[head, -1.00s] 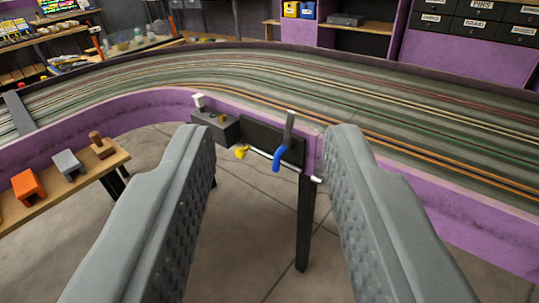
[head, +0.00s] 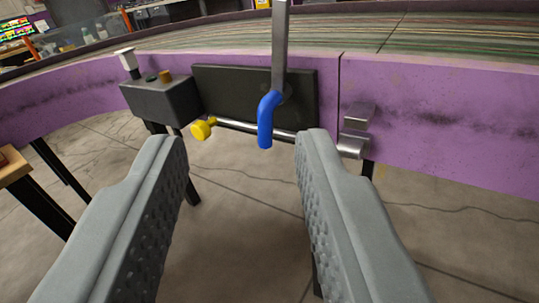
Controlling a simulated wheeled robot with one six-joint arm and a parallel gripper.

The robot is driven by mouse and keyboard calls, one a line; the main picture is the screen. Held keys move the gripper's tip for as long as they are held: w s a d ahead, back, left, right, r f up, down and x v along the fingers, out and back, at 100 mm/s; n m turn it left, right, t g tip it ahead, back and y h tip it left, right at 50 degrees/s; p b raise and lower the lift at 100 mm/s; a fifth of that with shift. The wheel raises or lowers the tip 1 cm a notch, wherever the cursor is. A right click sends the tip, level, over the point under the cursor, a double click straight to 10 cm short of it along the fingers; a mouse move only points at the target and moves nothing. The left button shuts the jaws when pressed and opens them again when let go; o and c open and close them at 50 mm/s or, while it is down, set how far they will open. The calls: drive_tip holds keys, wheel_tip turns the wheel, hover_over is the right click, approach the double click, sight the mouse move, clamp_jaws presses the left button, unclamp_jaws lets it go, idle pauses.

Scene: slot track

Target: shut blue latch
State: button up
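The blue latch handle (head: 268,118) hangs down from a grey metal bar (head: 280,45) that stands upright in front of a black panel (head: 225,92) on the purple track wall. A silver rod (head: 245,127) runs across below the panel, with a yellow knob (head: 202,129) at its left end. A metal bracket (head: 356,130) sits on the wall to the right of the rod. My gripper (head: 245,140) is open and empty. Its fingers reach forward below the panel, and the blue handle shows between and just above the fingertips, apart from both.
A dark control box (head: 160,100) with a white-topped knob is fixed to the wall at the left. The purple wall (head: 440,120) continues to the right with the slot track (head: 440,32) behind it. A wooden shelf corner (head: 14,165) is at the far left. The floor below is open.

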approach(265, 136)
drive_tip(key=shift+h, duration=0.3)
drive_tip(key=w, duration=1.1)
drive_tip(key=shift+d+f, duration=0.1)
drive_tip(key=shift+d, duration=0.1)
drive_tip(key=shift+c, duration=0.5)
clamp_jaws()
